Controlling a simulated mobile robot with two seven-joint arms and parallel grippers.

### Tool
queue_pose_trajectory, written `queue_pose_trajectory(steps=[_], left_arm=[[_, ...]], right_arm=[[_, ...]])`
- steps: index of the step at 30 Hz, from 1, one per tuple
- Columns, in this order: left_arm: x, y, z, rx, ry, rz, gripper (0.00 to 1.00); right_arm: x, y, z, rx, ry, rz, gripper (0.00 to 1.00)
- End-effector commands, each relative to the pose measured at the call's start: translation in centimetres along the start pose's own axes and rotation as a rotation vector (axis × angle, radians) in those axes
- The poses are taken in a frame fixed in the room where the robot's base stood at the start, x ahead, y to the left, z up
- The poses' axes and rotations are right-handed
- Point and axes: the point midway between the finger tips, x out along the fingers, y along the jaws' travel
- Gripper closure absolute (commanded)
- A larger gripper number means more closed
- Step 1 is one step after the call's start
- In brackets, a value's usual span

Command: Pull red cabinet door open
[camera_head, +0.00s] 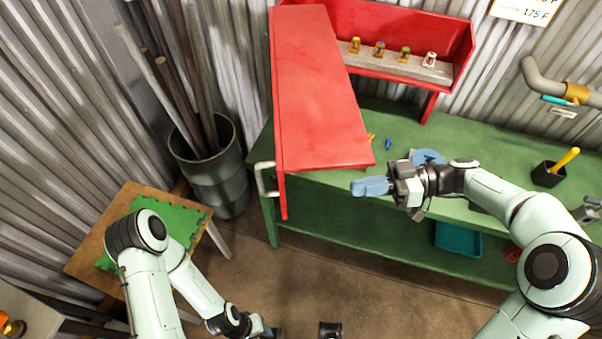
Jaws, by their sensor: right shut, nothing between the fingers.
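The red cabinet (425,22) stands at the back of the green workbench, its shelf with small bottles in plain view. A long red panel (318,95), which looks like its door, juts from the left end of the cabinet towards me. A pale metal handle (262,180) is on the left side of the panel near its front end. My left gripper (270,333) is low at the bottom edge, partly cut off.
The green workbench (475,135) carries a blue round item (428,157) and a black cup (548,174) with a yellow tool. A dark bin (222,185) of long rods stands left of the panel. A wooden table (95,238) is at lower left. Brown floor lies in front.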

Motion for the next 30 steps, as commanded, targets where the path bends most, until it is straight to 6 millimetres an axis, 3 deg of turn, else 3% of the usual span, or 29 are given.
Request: queue_pose_trajectory(steps=[1,3,6,11,24,30], left_arm=[[-0.1,0.0,0.0,0.0,0.0,0.0,0.57],[-0.2,0.1,0.0,0.0,0.001,0.0,0.57],[-0.2,0.1,0.0,0.0,0.001,0.0,0.57],[-0.5,0.2,-0.1,0.001,0.002,0.001,0.57],[-2.5,1.1,-0.5,0.004,0.011,0.004,0.57],[-3.2,1.4,-0.7,0.005,0.015,0.005,0.57]], right_arm=[[-0.7,-0.9,-2.4,-0.102,0.04,-0.02,1.0],[-1.2,-1.8,-4.5,-0.2,0.082,-0.045,1.0],[-1.4,-2.6,-5.8,-0.269,0.112,-0.062,1.0],[0.3,-2.9,-6.2,-0.276,0.117,-0.069,1.0],[9.3,-3.5,-7.1,-0.269,0.115,-0.068,1.0],[11.7,-3.7,-7.3,-0.27,0.115,-0.067,1.0]])
